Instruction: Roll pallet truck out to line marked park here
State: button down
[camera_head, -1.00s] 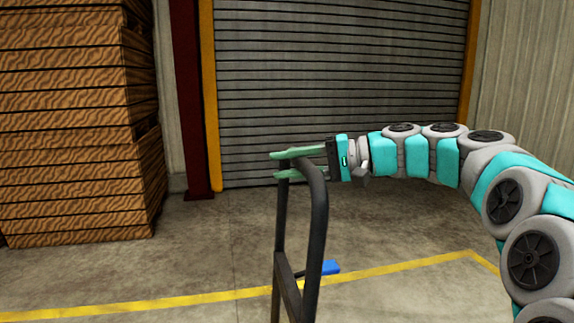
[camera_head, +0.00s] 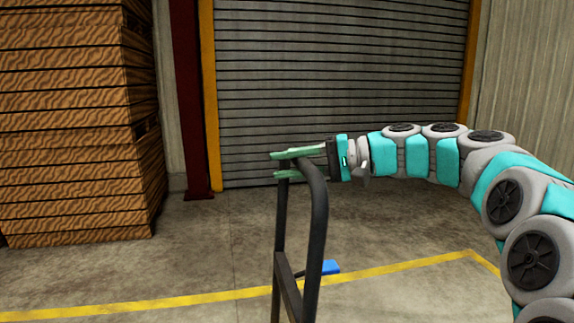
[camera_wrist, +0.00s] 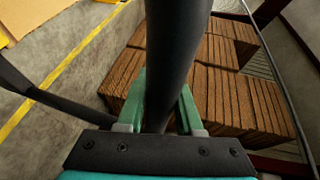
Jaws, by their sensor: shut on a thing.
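The black handle (camera_head: 318,215) of the pallet truck stands upright at the middle bottom of the head view. Its lower part and the truck body are out of the picture. My gripper (camera_head: 285,164) comes from the right, with its green fingers around the top bar of the handle. In the wrist view the black bar (camera_wrist: 176,60) runs between the two green fingers (camera_wrist: 163,100), and they are shut on it. A yellow line (camera_head: 180,303) is painted on the floor, passing behind the handle. I see no "park here" lettering.
Stacked wooden crates (camera_head: 70,130) stand at the left. A closed roller shutter (camera_head: 340,75) with yellow side posts is at the back, beside a dark red column (camera_head: 190,100). The concrete floor before the shutter is clear.

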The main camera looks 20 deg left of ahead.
jog(key=shift+w+d+f, duration=0.1)
jog(key=shift+w+d, duration=0.25)
jog(key=shift+d, duration=0.2)
jog(key=shift+w+d, duration=0.3)
jog(key=shift+d, duration=0.2)
jog(key=c, duration=1)
grip_release()
jog(key=o, duration=0.4)
jog(key=shift+s+a, duration=0.1)
jog(key=shift+a, duration=0.05)
jog(key=v, duration=0.7)
jog(key=shift+d, duration=0.4)
